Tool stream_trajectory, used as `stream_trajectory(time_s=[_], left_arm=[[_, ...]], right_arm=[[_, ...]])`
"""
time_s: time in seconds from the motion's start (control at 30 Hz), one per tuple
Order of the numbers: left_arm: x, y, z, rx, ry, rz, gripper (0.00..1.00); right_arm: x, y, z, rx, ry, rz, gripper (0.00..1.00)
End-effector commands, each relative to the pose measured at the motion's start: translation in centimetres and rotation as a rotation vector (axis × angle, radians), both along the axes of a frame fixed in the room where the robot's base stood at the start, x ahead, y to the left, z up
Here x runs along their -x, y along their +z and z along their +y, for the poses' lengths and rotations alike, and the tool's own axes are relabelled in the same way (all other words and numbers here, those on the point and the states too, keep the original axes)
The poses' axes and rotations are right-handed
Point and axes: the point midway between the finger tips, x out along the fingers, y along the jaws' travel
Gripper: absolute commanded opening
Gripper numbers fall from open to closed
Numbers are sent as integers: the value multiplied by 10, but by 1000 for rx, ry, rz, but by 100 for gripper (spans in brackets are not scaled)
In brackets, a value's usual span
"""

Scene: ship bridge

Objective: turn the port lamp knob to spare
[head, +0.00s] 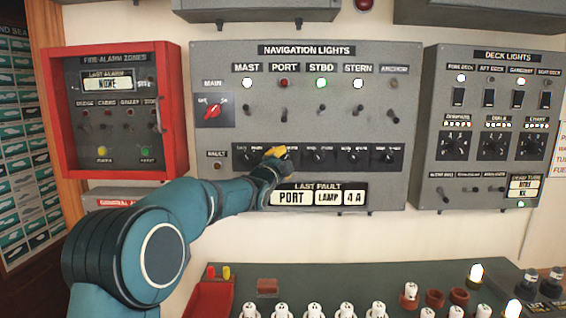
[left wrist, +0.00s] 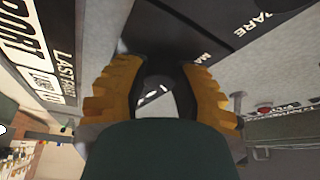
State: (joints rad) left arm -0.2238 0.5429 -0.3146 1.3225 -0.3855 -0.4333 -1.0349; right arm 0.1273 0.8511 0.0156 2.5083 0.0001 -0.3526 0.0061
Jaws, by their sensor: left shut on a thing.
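The navigation lights panel (head: 225,130) is grey, with a row of lamp knobs on black plates low on it. My left gripper (head: 276,152) is at the second plate, under the PORT column, and hides the port lamp knob there. In the left wrist view its yellow fingers (left wrist: 156,100) are shut on the dark knob (left wrist: 155,82), which shows only partly between them. The black plate (left wrist: 205,30) beside it bears the words "SPARE" and a partly hidden "MA". The knob's pointing direction cannot be told. The port lamp (head: 283,83) is red. My right gripper is not in view.
The last-fault display (head: 318,197) below reads PORT, LAMP, 4 A. The neighbouring starboard knob (head: 317,156) is close to the right of my gripper. A red fire alarm box (head: 115,110) stands left, the deck lights panel (head: 485,130) right. A console (head: 350,280) lies below.

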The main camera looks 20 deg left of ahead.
Motion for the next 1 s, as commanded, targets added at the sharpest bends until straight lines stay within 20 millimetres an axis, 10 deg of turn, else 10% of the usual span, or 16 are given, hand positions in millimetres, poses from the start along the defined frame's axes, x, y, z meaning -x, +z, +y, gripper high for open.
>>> stream_trajectory(time_s=[0.63, 0.67, 0.73, 1.0], left_arm=[[0, 1, 1, -45, 1, 12, 0], [0, 1, 1, -45, 0, 12, 41], [0, 1, 1, -45, 0, 12, 63], [0, 0, 0, -44, 0, 12, 63]], right_arm=[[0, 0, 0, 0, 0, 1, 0], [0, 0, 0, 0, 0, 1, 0], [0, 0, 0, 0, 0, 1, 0], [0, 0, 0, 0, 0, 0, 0]])
